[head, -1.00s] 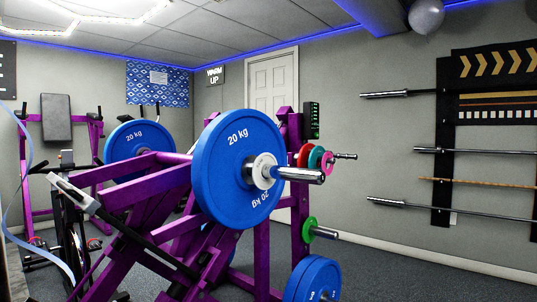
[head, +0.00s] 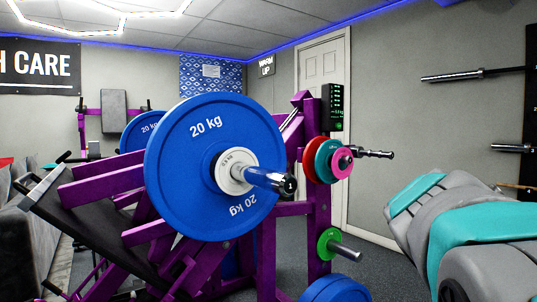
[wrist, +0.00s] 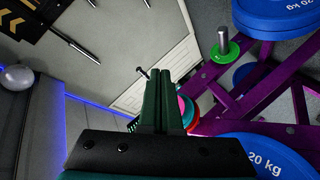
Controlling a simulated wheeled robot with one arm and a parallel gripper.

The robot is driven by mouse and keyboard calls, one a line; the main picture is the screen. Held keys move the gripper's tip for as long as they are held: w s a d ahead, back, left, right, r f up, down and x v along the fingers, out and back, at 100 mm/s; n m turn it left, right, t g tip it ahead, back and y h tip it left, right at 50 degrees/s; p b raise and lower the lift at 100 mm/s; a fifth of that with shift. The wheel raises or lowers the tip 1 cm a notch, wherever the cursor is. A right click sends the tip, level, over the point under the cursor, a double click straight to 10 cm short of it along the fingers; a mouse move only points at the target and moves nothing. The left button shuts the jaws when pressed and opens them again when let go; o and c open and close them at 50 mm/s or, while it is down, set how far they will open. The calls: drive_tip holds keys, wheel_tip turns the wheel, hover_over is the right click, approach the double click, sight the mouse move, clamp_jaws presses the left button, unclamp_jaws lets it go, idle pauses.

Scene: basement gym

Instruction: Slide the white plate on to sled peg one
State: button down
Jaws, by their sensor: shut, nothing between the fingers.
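The small white plate (head: 235,172) sits on the upper sled peg (head: 270,180), flat against the big blue 20 kg plate (head: 190,140) as far as I can see. The peg's chrome end sticks out through it toward the right. In the head view my arm is at the right, but the gripper itself is hidden or out of frame.
Red, teal and pink plates (head: 340,160) hang on a peg of the purple frame (head: 318,225). A green plate (head: 328,243) is on a lower peg, above blue plates (head: 335,289). Barbells (head: 470,75) hang on the right wall. Grey floor shows between frame and wall.

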drive_tip(key=w+a+r+n+t+y, duration=0.1)
drive_tip(key=w+a+r+n+t, duration=0.25)
drive_tip(key=r, duration=0.55)
drive_tip(key=w+a+r+n+t+y, duration=0.2)
drive_tip(key=w+a+r+n+t, duration=0.15)
drive_tip(key=r, duration=0.55)
drive_tip(key=w+a+r+n+t+y+b, duration=0.1)
drive_tip(key=w+a+r+n+t+y, duration=0.15)
drive_tip(key=a+r+n+y, duration=0.5)
drive_tip(key=a+f+n+g+y, duration=0.3)
drive_tip(key=a+n+g+y, duration=0.1)
drive_tip(key=a+n, duration=0.3)
drive_tip(key=a+f+n+g+y, duration=0.3)
drive_tip(key=a+n+g+y, duration=0.1)
drive_tip(key=a+n, duration=0.35)
drive_tip(key=a+f+n+g, duration=0.1)
drive_tip(key=f, duration=0.1)
drive_tip(key=a+f+n+g, duration=0.1)
drive_tip(key=f, duration=0.2)
drive_tip(key=a+f+n+g, duration=0.1)
drive_tip(key=f+g, duration=0.1)
drive_tip(key=f, duration=0.1)
drive_tip(key=shift+w+b, duration=0.1)
drive_tip(key=shift+b, duration=0.3)
drive_tip(key=shift+p+x, duration=0.8)
drive_tip(key=shift+x, duration=2.25)
